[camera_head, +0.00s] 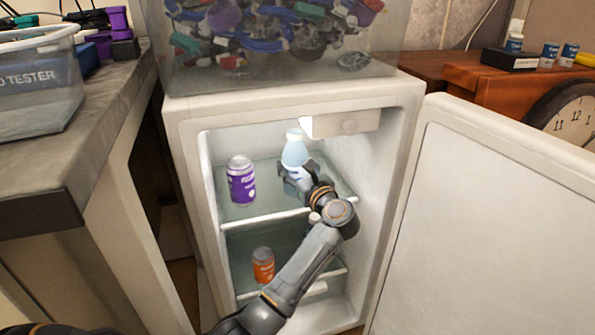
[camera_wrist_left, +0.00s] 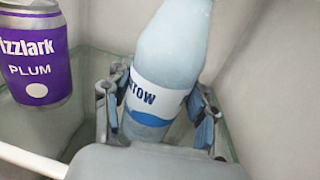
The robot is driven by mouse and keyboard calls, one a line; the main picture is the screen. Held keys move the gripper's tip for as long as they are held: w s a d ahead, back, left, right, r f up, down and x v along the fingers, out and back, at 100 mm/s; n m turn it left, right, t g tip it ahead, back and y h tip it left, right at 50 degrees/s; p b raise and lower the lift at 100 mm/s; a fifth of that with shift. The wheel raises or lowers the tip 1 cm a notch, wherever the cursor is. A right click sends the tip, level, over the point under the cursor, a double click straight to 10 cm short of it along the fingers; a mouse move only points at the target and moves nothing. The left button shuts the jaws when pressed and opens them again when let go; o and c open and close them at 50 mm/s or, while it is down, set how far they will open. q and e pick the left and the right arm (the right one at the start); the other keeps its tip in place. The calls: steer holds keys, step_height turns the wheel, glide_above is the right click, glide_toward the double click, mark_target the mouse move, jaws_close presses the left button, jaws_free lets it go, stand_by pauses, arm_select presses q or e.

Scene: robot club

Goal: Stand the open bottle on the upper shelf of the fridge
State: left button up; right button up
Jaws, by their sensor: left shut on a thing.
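The bottle (camera_head: 295,150) is pale blue with a white top and a white label. It is inside the fridge (camera_head: 180,120), over the glass upper shelf (camera_head: 262,212), right of the purple can. My left gripper (camera_head: 297,174) is shut on the bottle's lower part. In the left wrist view the bottle (camera_wrist_left: 172,62) leans a little in the picture between the two fingers (camera_wrist_left: 158,105). Its base is partly hidden by the gripper, so I cannot tell whether it touches the shelf. My right gripper is not in view.
A purple can (camera_head: 241,182) stands on the upper shelf at the left. An orange can (camera_head: 263,266) stands on the lower level. The fridge door (camera_head: 490,220) is open to the right. A clear bin of parts (camera_head: 270,50) sits on top of the fridge.

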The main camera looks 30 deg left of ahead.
arm_select(q)
steer(key=shift+r, duration=0.1)
steer(key=shift+f, duration=0.2)
steer(key=o, duration=1.2)
steer(key=shift+o, duration=0.2)
steer(key=shift+r, duration=0.1)
